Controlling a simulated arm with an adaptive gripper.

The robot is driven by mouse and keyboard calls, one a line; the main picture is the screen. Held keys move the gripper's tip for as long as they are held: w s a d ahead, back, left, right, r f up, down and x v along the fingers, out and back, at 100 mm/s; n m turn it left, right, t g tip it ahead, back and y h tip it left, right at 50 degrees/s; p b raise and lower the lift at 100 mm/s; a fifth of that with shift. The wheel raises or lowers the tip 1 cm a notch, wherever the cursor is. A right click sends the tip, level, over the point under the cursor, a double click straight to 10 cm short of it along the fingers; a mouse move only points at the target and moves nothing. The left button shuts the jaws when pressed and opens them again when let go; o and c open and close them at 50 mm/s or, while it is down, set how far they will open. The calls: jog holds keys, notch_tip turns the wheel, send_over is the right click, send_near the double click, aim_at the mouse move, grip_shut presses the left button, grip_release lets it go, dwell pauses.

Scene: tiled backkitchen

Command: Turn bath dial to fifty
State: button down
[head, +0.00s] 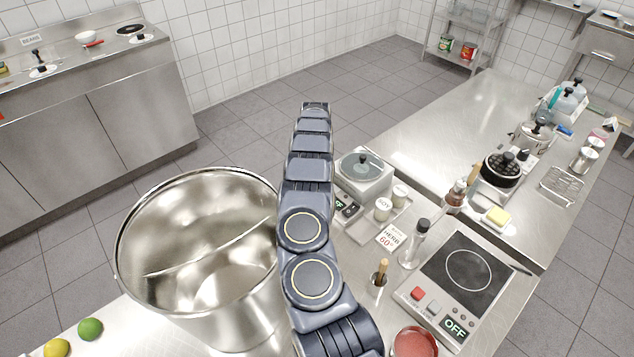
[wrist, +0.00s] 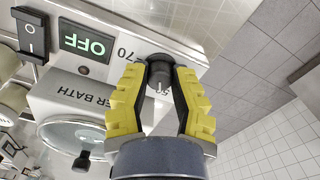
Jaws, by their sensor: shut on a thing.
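The water bath is a pale box with a lid, seen in the head view (head: 366,186) and in the wrist view (wrist: 62,108). Its dial (wrist: 160,66) is a dark round knob with a short white mark pointing toward the bottom of the wrist picture. My gripper (wrist: 161,74) has its yellow-and-black fingers on either side of the dial and is shut on it. A "70" shows left of the dial; the marking below the knob is partly hidden by a finger. The bath's display (wrist: 88,42) reads OFF. My arm hides the gripper and dial in the head view.
A rocker switch (wrist: 30,36) sits beside the display. A large steel pot (head: 190,300) stands left of my arm. Small jars (head: 384,208), a clear bottle (head: 414,246) and a hot plate (head: 462,275) reading OFF stand to the right.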

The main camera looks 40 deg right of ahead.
jog(key=shift+s+a+f, duration=0.2)
jog(key=shift+s+f, duration=0.05)
jog(key=c, duration=0.8)
grip_release()
jog(key=shift+w+d+r, duration=0.1)
jog(key=shift+w, duration=0.05)
jog(key=shift+r, duration=0.2)
notch_tip(320, 180, up, 12)
jog(key=shift+f, duration=0.15)
